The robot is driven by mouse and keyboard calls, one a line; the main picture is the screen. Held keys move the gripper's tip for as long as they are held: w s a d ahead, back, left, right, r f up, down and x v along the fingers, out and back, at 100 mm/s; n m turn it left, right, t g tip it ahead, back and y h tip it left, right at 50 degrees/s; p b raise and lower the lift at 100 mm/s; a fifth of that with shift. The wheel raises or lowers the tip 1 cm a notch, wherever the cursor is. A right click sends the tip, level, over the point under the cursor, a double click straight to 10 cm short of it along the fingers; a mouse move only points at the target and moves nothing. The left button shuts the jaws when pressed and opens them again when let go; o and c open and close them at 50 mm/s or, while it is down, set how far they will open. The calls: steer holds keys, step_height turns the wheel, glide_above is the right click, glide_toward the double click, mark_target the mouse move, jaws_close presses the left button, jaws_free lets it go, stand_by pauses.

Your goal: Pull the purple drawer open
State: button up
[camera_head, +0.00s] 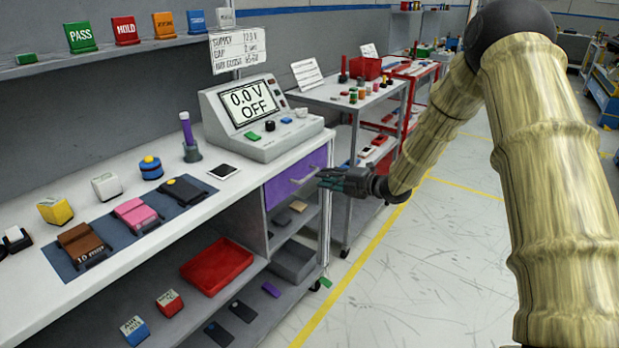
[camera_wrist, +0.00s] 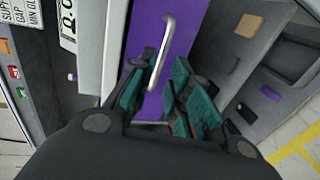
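The purple drawer (camera_head: 284,188) is under the right end of the workbench top, below the power supply unit. Its front looks flush with the bench, so it appears closed. Its silver bar handle (camera_head: 304,178) faces my gripper (camera_head: 334,178). In the wrist view the purple drawer front (camera_wrist: 190,40) fills the upper middle, and the handle (camera_wrist: 163,50) runs slantwise. My gripper (camera_wrist: 160,72) is open, with its green-padded fingers on either side of the handle's lower part. I cannot tell whether either finger touches it.
The power supply (camera_head: 262,120) stands on the bench top above the drawer. Open shelves below hold a red tray (camera_head: 217,266) and a grey bin (camera_head: 293,262). A grey cart (camera_head: 345,95) stands just behind my gripper. The floor (camera_head: 420,270) to the right is clear.

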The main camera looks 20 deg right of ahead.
mark_target(309, 176)
steer(key=shift+x, duration=3.55)
jaws_close()
